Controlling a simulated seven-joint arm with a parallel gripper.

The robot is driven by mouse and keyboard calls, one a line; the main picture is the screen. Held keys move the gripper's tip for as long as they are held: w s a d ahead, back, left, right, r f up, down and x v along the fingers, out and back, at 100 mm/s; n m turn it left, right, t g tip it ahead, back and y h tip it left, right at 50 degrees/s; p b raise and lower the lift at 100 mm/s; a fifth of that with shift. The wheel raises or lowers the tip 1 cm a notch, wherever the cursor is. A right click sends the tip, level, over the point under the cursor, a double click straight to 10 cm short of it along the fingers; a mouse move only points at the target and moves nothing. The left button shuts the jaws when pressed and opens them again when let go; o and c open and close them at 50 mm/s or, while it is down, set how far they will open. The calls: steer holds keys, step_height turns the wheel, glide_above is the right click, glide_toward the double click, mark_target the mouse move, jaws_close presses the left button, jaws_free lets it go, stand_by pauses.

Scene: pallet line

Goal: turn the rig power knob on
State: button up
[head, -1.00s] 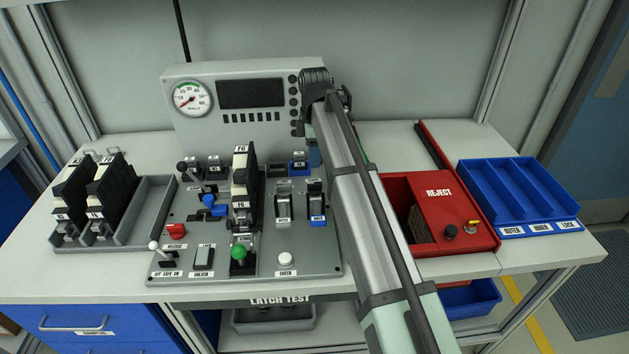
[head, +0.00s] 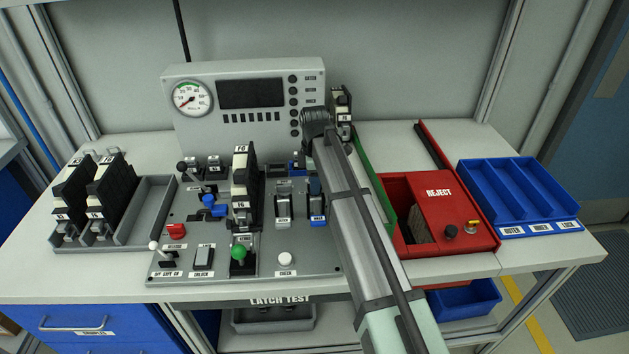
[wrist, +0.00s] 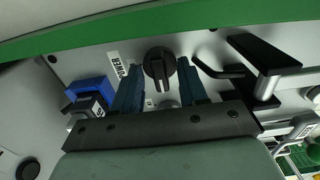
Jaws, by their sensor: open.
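The power knob (wrist: 159,66) is a round black dial with a raised grip bar, on the light rig panel in the wrist view. The POWER label (wrist: 118,65) is beside it. The knob's bar looks roughly upright in that picture. My gripper (wrist: 161,66) is open, with one blue-grey finger on each side of the knob. Gaps show between the fingers and the knob, and I cannot tell if either finger touches it. In the head view my arm hides the knob and most of my gripper.
The latch test rig (head: 165,270) carries several levers, switches and a tall black unit (head: 245,185). A black lever handle (wrist: 265,52) stands close right of the fingers in the wrist view. The red reject box (head: 440,205) and blue tray (head: 520,195) stand to the right.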

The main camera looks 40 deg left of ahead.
steer(key=shift+c, duration=0.2)
jaws_close()
steer(key=shift+m, duration=0.4)
steer(key=m, duration=0.3)
steer(key=shift+m, duration=0.4)
steer(key=m, duration=0.9)
steer(key=shift+m, duration=2.2)
